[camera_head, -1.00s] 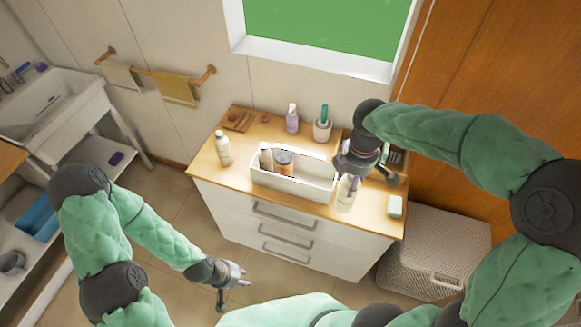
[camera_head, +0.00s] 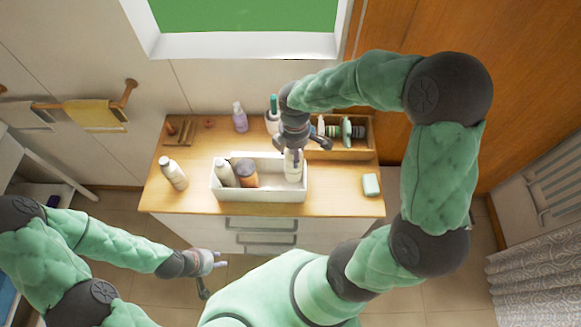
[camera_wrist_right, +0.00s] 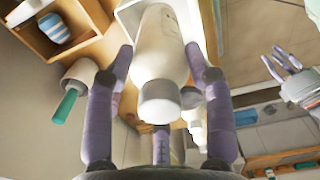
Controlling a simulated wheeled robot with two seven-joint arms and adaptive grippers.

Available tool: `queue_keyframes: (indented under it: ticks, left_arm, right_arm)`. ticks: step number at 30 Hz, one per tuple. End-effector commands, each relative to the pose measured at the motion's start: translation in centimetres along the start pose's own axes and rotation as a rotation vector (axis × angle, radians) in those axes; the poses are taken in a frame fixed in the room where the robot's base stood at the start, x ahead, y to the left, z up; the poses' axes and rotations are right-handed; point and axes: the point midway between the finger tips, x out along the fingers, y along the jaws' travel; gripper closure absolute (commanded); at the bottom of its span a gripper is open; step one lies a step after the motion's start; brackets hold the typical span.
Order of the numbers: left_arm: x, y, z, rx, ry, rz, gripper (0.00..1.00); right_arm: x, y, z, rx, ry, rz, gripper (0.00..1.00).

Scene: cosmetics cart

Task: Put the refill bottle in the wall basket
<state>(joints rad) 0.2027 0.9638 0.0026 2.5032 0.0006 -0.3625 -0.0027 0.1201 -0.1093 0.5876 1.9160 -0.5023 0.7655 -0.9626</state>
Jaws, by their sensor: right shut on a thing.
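My right gripper (camera_head: 294,148) is shut on a white bottle (camera_head: 293,165), which looks like the refill bottle. The bottle is roughly upright at the right end of a white open box (camera_head: 262,196) on the wooden top. I cannot tell whether its base touches the box floor. In the right wrist view the bottle (camera_wrist_right: 160,55) with its pale cap sits between both fingers of my right gripper (camera_wrist_right: 160,85). No basket on the wall shows clearly; the white box may be the one meant. My left gripper (camera_head: 212,272) is open and empty in front of the drawers.
A white bottle (camera_head: 224,173) and a brown jar (camera_head: 247,174) stand in the box's left part. Another white bottle (camera_head: 173,174) stands left of it. Behind are a lilac bottle (camera_head: 240,118) and a wooden box (camera_head: 362,148).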

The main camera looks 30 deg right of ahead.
Motion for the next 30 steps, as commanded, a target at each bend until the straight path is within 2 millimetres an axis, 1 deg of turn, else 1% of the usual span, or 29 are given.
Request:
queue_keyframes:
  ticks: [1, 3, 6, 9, 14, 21, 23, 30]
  left_arm:
    - [0.2, -0.1, 0.0, 0.0, 0.0, 0.0, 0.68]
    - [0.4, -0.1, 0.0, 0.0, 0.0, 0.0, 0.68]
    - [0.5, -0.2, 0.0, 0.0, 0.0, 0.0, 0.68]
    - [0.6, -0.2, 0.0, 0.0, 0.0, 0.0, 0.68]
    - [0.7, -0.2, 0.0, 0.0, 0.0, 0.0, 0.68]
    - [1.1, -0.4, -0.1, 0.0, 0.0, 0.0, 0.68]
    - [1.1, -0.4, -0.1, 0.0, 0.0, 0.0, 0.68]
    - [1.1, -0.4, -0.1, 0.0, 0.0, 0.0, 0.68]
  right_arm:
    - [1.3, -0.1, 0.1, 0.0, -0.001, -0.004, 1.0]
    - [2.7, -0.1, 0.1, 0.0, -0.001, -0.003, 1.0]
    - [4.1, 0.0, 0.1, 0.001, 0.001, -0.001, 1.0]
    - [4.9, 0.0, 0.1, 0.0, -0.001, 0.0, 1.0]
    - [5.6, 0.1, 0.1, 0.002, 0.001, 0.001, 1.0]
    - [8.7, 0.0, 0.1, 0.001, 0.0, -0.001, 1.0]
    - [8.9, 0.0, 0.1, 0.001, 0.001, 0.001, 1.0]
    - [8.9, 0.1, 0.1, 0.001, 0.001, 0.002, 1.0]
